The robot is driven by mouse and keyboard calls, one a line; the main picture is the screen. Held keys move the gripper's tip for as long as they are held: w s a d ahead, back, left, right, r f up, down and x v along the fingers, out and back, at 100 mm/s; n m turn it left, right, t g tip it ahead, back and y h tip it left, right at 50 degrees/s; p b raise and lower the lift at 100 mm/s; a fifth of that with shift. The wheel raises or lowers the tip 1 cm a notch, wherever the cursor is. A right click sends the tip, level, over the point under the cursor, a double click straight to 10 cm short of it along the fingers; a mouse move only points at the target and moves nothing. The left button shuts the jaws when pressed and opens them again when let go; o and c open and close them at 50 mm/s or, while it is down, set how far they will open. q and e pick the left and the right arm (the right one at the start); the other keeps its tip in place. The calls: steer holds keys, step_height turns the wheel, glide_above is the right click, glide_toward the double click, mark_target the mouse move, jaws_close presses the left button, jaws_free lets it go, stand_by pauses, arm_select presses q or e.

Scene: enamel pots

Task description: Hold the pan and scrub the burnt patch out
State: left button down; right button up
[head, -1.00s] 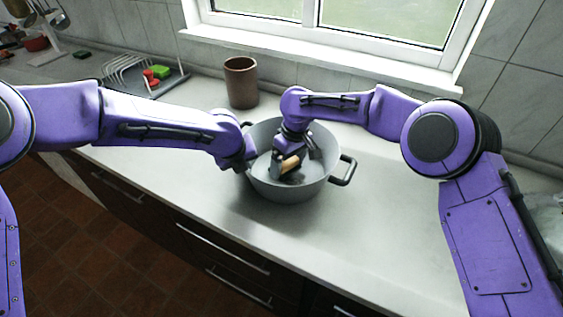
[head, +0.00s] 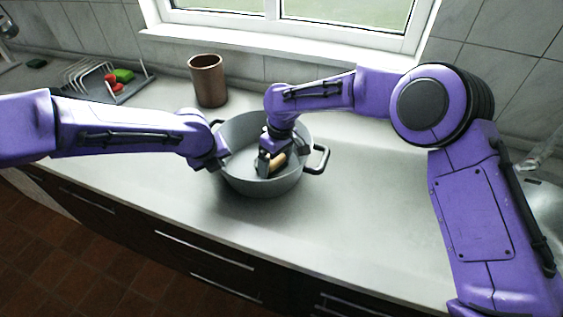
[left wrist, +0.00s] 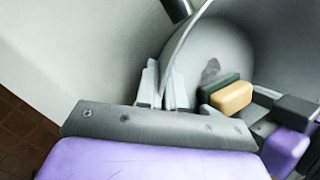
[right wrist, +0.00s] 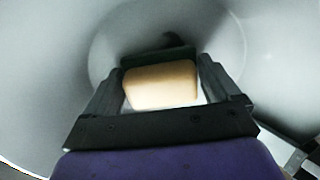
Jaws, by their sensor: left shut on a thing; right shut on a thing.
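The grey pan (head: 262,187) with two side handles stands on the counter. My left gripper (head: 222,162) is shut on its left rim; the left wrist view shows the fingers (left wrist: 165,88) astride the rim's edge. My right gripper (head: 268,163) is down inside the pan, shut on a tan sponge (head: 278,162) with a dark green scouring side. The sponge also shows in the left wrist view (left wrist: 232,97) and right wrist view (right wrist: 162,85). A dark burnt patch (left wrist: 210,71) shows on the pan's floor beside the sponge; part may be hidden by it.
A brown cup (head: 208,82) stands behind the pan near the window sill. A dish rack (head: 100,85) with red and green items is at the back left. A sink (head: 543,215) lies at the far right. The counter (head: 340,225) in front and right is clear.

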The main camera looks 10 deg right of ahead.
mark_target(286, 165)
steer(key=w+a, duration=0.2)
steer(key=a, duration=0.1)
steer(key=w+a, duration=0.1)
steer(key=a, duration=0.1)
steer(key=shift+w+d+f, duration=0.1)
steer(key=shift+w+d, duration=0.55)
steer(key=shift+w, duration=0.2)
steer(key=shift+s+d, duration=0.7)
steer(key=shift+d, duration=0.5)
steer(key=shift+s+d, duration=0.75)
steer(key=shift+d, duration=0.4)
steer(key=shift+s+d, duration=0.7)
steer(key=shift+d, duration=0.5)
steer(key=shift+w+a, duration=0.6)
steer(key=shift+a, duration=0.35)
steer(key=shift+w+a, duration=0.6)
steer(key=shift+a, duration=0.35)
steer(key=w+a, duration=0.2)
steer(key=a, duration=0.1)
steer(key=shift+a, duration=0.25)
step_height(286, 165, up, 13)
steer(key=shift+d, duration=0.15)
